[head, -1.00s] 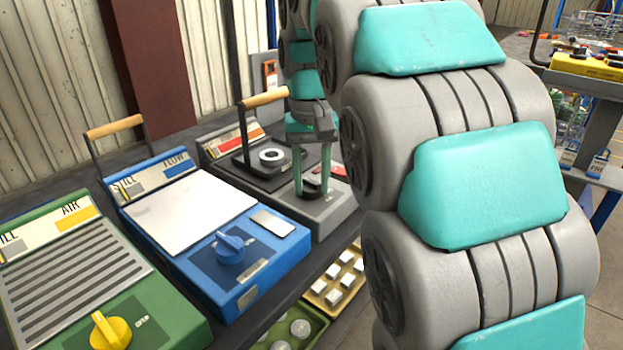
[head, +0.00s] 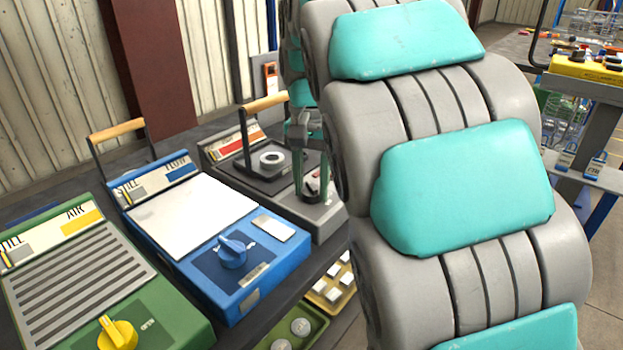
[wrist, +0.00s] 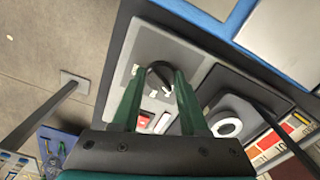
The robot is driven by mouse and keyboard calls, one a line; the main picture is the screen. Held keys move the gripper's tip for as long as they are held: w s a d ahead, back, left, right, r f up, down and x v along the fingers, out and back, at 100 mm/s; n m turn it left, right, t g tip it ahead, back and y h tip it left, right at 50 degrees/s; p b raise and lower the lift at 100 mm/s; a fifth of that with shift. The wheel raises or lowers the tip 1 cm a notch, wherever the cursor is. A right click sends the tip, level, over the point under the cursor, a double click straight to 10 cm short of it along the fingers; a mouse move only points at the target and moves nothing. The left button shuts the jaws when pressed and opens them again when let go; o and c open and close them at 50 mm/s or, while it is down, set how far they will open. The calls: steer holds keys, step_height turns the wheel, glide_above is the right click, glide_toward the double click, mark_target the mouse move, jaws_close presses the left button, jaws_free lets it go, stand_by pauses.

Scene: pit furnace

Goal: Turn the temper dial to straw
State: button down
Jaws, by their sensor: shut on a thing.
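The temper dial is a black round knob on the front panel of the grey unit (head: 325,225), the one with the red label. In the wrist view the dial (wrist: 158,74) sits between my green fingertips, with small pale marks beside it. My gripper (head: 311,190) points down at this panel and is shut on the dial; it also fills the middle of the wrist view (wrist: 160,82). The fingers partly hide the dial, and I cannot read which mark it points to.
A white ring (head: 271,159) lies on the grey unit's dark plate, beside a wooden-handled lever (head: 264,103). To the left stand a blue unit with a blue knob (head: 232,250) and a green unit with a yellow knob (head: 117,333). Trays of small parts (head: 334,288) sit below the front edge.

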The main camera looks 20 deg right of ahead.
mark_target(312, 185)
steer(key=shift+r+m+p, duration=0.1)
steer(key=shift+m+p, duration=0.35)
steer(key=shift+m, duration=0.75)
steer(key=shift+c, duration=2.1)
jaws_free()
steer(key=shift+r, duration=3.85)
